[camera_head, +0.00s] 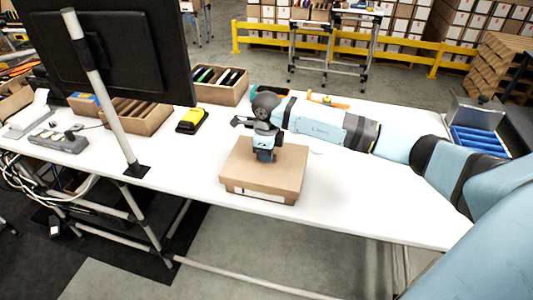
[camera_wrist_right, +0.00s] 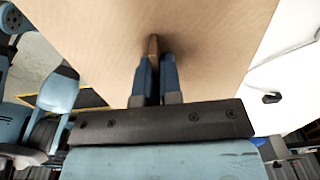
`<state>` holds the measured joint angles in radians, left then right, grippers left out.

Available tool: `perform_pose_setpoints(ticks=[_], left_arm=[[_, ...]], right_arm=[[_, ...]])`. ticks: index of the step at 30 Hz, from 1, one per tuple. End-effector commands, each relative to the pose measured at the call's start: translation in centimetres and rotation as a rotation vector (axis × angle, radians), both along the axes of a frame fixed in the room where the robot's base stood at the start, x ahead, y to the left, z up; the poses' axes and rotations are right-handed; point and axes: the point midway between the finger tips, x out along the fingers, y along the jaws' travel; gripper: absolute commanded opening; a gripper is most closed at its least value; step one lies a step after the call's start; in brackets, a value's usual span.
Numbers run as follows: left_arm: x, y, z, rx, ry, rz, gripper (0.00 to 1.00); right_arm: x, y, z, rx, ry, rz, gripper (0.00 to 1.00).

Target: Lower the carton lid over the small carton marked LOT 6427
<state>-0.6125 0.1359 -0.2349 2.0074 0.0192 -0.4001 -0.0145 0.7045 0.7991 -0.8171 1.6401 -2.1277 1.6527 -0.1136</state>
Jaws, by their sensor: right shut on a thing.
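The brown carton lid (camera_head: 240,165) is on the white table, its flat top facing up. Under its front edge shows a low brown wall with a white label (camera_head: 258,196), apparently the small carton; the label's print is too small to read. I cannot tell whether the lid is fully seated. My right gripper (camera_head: 265,155) is above the middle of the lid, pointing down. In the right wrist view my fingers (camera_wrist_right: 153,62) are shut on a small brown tab (camera_wrist_right: 153,44) on the lid's top (camera_wrist_right: 215,50). My left gripper is not in view.
A yellow and black device (camera_head: 192,121) stands behind and left of the lid. Open cartons (camera_head: 222,90) and (camera_head: 140,119) hold dark items near a monitor (camera_head: 110,50) on a pole. The table (camera_head: 350,195) right of the lid is clear. A blue tray (camera_head: 478,140) is at far right.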

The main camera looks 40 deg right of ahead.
Motion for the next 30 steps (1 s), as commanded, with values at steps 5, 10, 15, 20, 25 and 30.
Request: perform_pose_setpoints(ticks=[5,10,15,20,25,30], left_arm=[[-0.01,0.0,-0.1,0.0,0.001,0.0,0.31],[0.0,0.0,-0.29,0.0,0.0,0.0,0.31],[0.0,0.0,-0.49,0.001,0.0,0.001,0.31],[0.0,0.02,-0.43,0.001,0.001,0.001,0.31],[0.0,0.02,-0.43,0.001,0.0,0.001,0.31],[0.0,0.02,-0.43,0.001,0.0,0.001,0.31]], right_arm=[[0.01,-0.01,-0.03,0.0,0.0,0.0,0.0],[0.01,-0.01,-0.23,0.0,0.0,0.0,0.0],[0.01,-0.01,-0.44,0.0,0.0,0.0,0.0],[-0.01,-0.01,-0.38,0.0,0.0,0.0,0.0],[0.0,0.0,-0.38,0.0,0.0,0.0,0.0],[0.0,0.0,-0.38,0.0,0.0,0.0,0.36]])
